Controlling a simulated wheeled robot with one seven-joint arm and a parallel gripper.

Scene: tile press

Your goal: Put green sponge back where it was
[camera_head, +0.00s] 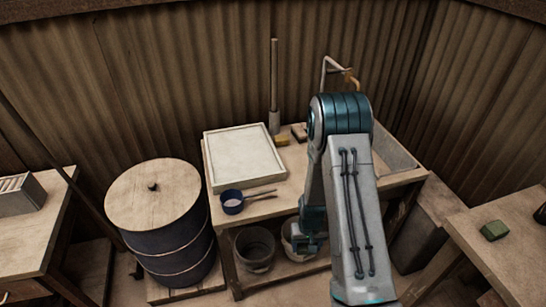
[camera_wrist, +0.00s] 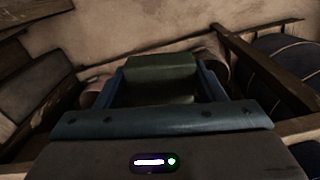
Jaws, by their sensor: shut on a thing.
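My gripper (camera_head: 308,238) is low at the front of the wooden bench, over the right bucket on the lower shelf. In the wrist view my gripper (camera_wrist: 163,82) is shut on a dark green block, which looks like a green sponge (camera_wrist: 160,67). The head view does not show the held block clearly. Another green block, also sponge-like (camera_head: 494,230), lies on the right table, well apart from my gripper. The right bucket (camera_head: 290,243) is partly hidden behind my gripper.
The bench holds a pale tray (camera_head: 243,158), a blue pan (camera_head: 232,203), a yellow-handled brush or sponge (camera_head: 281,141) and a sink (camera_head: 393,150). A left bucket (camera_head: 254,249) stands on the shelf. A dark barrel (camera_head: 170,235) stands left; the right table (camera_head: 515,255) has bare room.

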